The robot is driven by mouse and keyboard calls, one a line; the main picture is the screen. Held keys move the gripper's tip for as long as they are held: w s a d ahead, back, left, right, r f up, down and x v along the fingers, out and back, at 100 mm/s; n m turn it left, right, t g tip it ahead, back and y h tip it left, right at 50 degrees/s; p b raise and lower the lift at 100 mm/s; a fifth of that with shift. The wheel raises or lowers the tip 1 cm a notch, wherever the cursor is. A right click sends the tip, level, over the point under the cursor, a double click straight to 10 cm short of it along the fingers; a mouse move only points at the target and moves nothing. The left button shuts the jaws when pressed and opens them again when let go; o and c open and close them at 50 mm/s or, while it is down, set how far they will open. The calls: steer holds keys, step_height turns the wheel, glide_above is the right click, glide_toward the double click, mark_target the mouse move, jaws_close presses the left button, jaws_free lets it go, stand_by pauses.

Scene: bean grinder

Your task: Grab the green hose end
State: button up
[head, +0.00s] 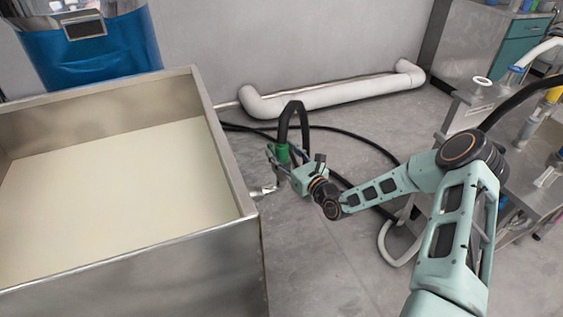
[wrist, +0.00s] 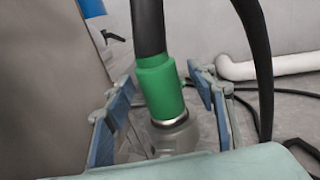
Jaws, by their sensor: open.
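The green hose end (head: 282,153) is a green collar on a black hose that arches over it, beside the right wall of the metal bin in the head view. In the wrist view, the green hose end (wrist: 160,86) stands nearly upright with a grey metal fitting (wrist: 175,134) below it. My gripper (head: 275,158) is at the green collar. In the wrist view my gripper (wrist: 160,88) is open, with one blue-padded finger on each side of the collar and a visible gap on both sides. The bottom of the fitting is partly hidden by my gripper body.
A large metal bin (head: 233,170) with pale contents stands close on the left. A white pipe (head: 335,94) runs along the back wall. Black hoses (head: 350,136) lie on the floor. A metal cart (head: 470,105) stands at right.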

steer(key=shift+w+a, duration=0.1)
steer(key=shift+w, duration=0.05)
jaws_close()
steer(key=shift+r, duration=0.1)
stand_by(0.4)
